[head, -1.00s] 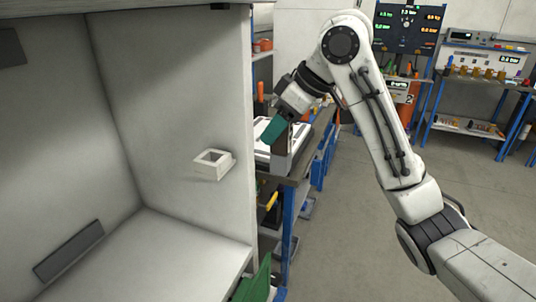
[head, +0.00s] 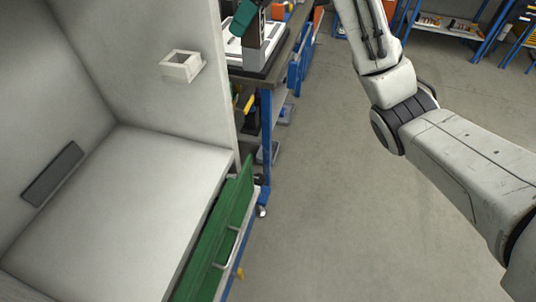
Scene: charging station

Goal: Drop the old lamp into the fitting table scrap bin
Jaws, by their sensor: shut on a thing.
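My gripper is not in view; it lies beyond the top edge of the picture. A teal piece (head: 243,18) is cut off by the top edge, beside a dark upright post (head: 256,48). I cannot tell whether it is part of the bench equipment or something at the end of my arm. No lamp can be made out with certainty. I cannot identify the scrap bin with certainty among the bench (head: 267,135) and its shelves.
A large pale cabinet (head: 150,185) fills the left, with a white open-topped square holder (head: 182,66) on its wall. A green panel (head: 215,240) with a handle stands by its front edge. My arm crosses the right side. The grey floor (head: 340,210) between is clear.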

